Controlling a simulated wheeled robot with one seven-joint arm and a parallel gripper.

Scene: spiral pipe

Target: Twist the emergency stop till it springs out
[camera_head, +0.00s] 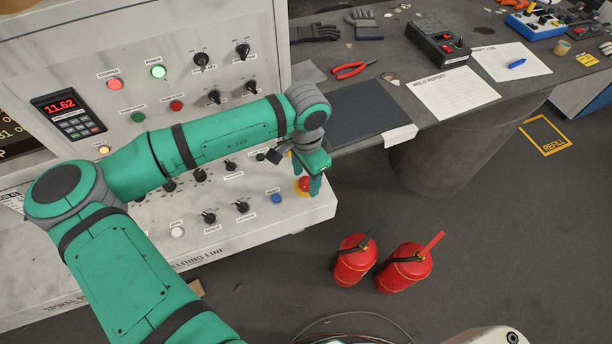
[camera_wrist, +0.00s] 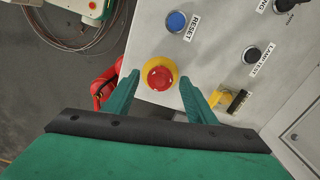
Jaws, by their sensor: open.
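The emergency stop is a red mushroom button on a yellow ring (camera_head: 304,184), at the right end of the sloped control panel (camera_head: 262,216). In the wrist view the red button (camera_wrist: 161,77) is near the centre, between the two green fingers. My gripper (camera_head: 314,181) is open and points down at the button; in the wrist view its fingers (camera_wrist: 160,92) stand apart on either side of it. The fingers look clear of the button, but I cannot tell how far they reach down around it. Part of the button is hidden by a finger in the head view.
A yellow switch with a black handle (camera_wrist: 232,102) is beside the right finger. Two red fire extinguishers (camera_head: 353,262) stand on the floor. A workbench (camera_head: 400,60) is behind.

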